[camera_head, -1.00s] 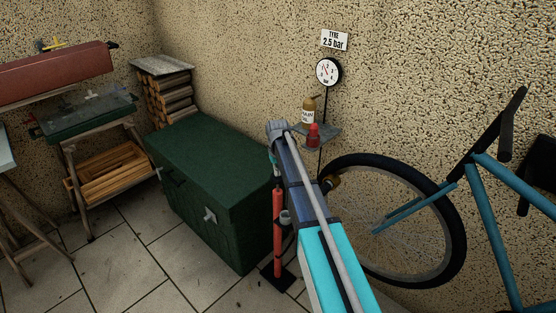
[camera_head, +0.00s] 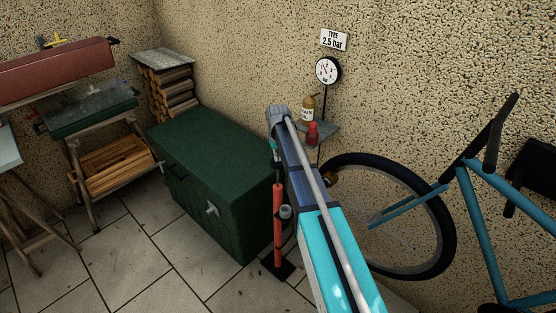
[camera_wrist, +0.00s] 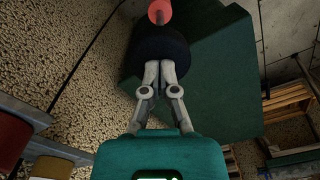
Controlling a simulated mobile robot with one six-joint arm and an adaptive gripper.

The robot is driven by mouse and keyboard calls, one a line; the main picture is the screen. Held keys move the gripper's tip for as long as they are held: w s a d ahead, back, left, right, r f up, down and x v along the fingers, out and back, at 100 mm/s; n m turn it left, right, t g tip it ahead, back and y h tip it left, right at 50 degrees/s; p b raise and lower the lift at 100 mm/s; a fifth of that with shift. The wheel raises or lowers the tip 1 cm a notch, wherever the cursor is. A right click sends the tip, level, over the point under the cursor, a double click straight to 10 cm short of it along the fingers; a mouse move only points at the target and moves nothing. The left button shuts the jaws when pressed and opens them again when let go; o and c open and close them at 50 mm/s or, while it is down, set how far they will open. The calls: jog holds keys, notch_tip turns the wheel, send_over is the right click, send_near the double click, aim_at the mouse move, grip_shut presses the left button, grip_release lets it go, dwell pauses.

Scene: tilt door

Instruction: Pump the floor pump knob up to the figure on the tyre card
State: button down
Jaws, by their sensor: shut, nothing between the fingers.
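The floor pump (camera_head: 278,225) is a red upright barrel on a dark foot beside the green chest. Its top is mostly hidden behind my arm in the head view. In the wrist view, its dark round knob (camera_wrist: 150,50) shows with the red barrel (camera_wrist: 160,12) beyond. My gripper (camera_wrist: 166,66) is shut and empty, its fingertips overlapping the knob in the picture; I cannot tell whether they touch. The tyre card (camera_head: 333,40) on the wall reads 2.5 bar. Below it is a round gauge (camera_head: 327,70) with a red needle too small to read exactly.
The green chest (camera_head: 215,180) stands just left of the pump. A small shelf (camera_head: 325,134) holds a tan bottle (camera_head: 308,108) and a red bottle (camera_head: 312,133). A blue bicycle (camera_head: 470,210) leans at the right. Floor tiles (camera_head: 140,260) are clear at front left.

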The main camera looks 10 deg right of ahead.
notch_tip(320, 180, down, 7)
jog(key=b, duration=0.7)
dwell(0.3)
jog(key=shift+f+b, duration=0.45)
jog(key=shift+b, duration=0.05)
jog(key=shift+f+b, duration=0.35)
jog(key=shift+r, duration=0.2)
notch_tip(320, 180, up, 8)
jog(key=p, duration=0.8)
jog(key=shift+r+p, duration=0.15)
jog(key=shift+p, duration=0.25)
